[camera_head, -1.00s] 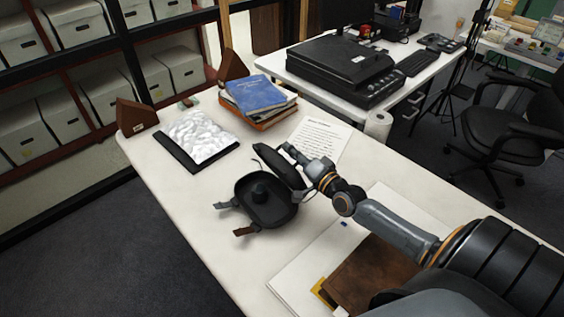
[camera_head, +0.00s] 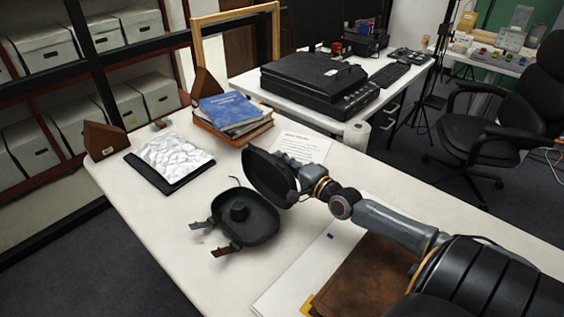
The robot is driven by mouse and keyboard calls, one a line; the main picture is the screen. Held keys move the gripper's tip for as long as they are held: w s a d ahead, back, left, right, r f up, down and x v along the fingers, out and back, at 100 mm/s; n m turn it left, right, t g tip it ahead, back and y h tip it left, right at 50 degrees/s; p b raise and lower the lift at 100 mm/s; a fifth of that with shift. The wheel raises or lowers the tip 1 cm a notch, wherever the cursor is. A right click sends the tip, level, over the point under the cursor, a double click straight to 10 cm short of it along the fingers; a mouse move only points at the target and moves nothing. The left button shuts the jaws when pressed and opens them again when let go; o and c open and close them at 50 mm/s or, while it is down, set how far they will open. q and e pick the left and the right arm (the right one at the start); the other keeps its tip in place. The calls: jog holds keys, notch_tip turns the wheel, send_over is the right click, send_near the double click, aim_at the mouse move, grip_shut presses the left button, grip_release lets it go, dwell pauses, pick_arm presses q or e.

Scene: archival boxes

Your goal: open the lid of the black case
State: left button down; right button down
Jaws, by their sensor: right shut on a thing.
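The black case (camera_head: 262,222) lies on the white table with its lid (camera_head: 266,176) raised and tilted up on the side towards my right arm. Inside the base stands a small dark round object (camera_head: 239,210). Two straps with clasps, one greyish and one brown (camera_head: 226,249), stick out at the case's near left side. My right gripper (camera_head: 296,184) is shut at the lid's right edge; its fingertips are partly hidden by the lid. My left gripper is not in view.
Papers, a brown leather folder (camera_head: 366,276) and white boards lie right of the case, under my right arm. Stacked books (camera_head: 232,114), a crumpled white sheet on a black board (camera_head: 174,160) and brown wedges (camera_head: 104,140) stand farther back. The table's left front is clear.

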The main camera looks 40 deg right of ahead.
jog(key=shift+s+a+f, duration=0.1)
jog(key=shift+f, duration=0.15)
jog(key=c, duration=1.5)
grip_release()
jog(key=shift+o, duration=0.3)
jog(key=shift+r, duration=0.1)
jog(key=s, duration=1.2)
jog(key=shift+d, duration=0.35)
